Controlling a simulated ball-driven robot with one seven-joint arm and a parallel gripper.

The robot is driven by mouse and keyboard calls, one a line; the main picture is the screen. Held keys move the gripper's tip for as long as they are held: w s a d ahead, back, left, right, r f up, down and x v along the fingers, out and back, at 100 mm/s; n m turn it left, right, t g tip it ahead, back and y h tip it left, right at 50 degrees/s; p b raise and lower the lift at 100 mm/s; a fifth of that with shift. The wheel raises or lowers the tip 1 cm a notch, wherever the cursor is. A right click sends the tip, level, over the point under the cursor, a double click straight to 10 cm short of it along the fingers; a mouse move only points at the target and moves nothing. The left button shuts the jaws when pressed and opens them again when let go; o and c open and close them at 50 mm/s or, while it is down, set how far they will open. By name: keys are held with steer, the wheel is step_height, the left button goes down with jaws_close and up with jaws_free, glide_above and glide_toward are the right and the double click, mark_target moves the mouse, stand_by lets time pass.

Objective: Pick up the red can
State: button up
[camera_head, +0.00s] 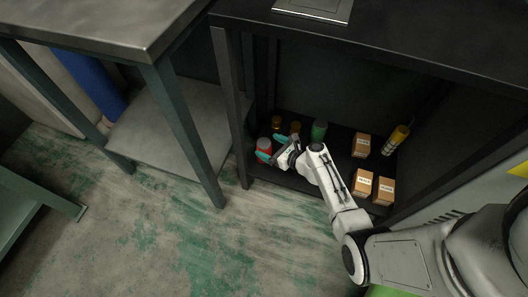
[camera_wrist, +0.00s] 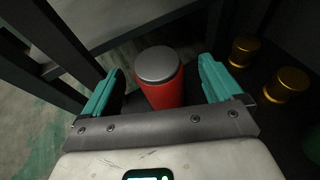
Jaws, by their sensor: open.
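The red can (camera_wrist: 164,92) has a grey lid and stands between the two teal fingers of my gripper (camera_wrist: 155,90) in the wrist view. The fingers are apart, with a visible gap on each side of the can. In the head view the red can (camera_head: 264,144) is on the low black shelf at its left front end, partly hidden by a finger. My gripper (camera_head: 271,151) reaches to it from the right, open. The can's lower part is hidden behind the gripper's palm in the wrist view.
Two gold-lidded containers (camera_wrist: 288,83) stand right of the can. A green container (camera_head: 319,130), several small boxes (camera_head: 363,183) and a yellow cylinder (camera_head: 396,140) share the black shelf (camera_head: 270,174). A dark shelf post (camera_head: 229,105) rises close to the can's left.

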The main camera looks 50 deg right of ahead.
mark_target(261, 143)
steer(key=b+x, duration=0.1)
steer(key=x, duration=0.1)
steer(key=b+x, duration=0.2)
steer(key=shift+w+a+f, duration=0.15)
steer(key=shift+w+f, duration=0.05)
steer(key=shift+f, duration=0.2)
steer(key=shift+w, duration=0.35)
steer(key=shift+c, duration=0.3)
steer(key=shift+r, duration=0.1)
steer(key=c, duration=1.2)
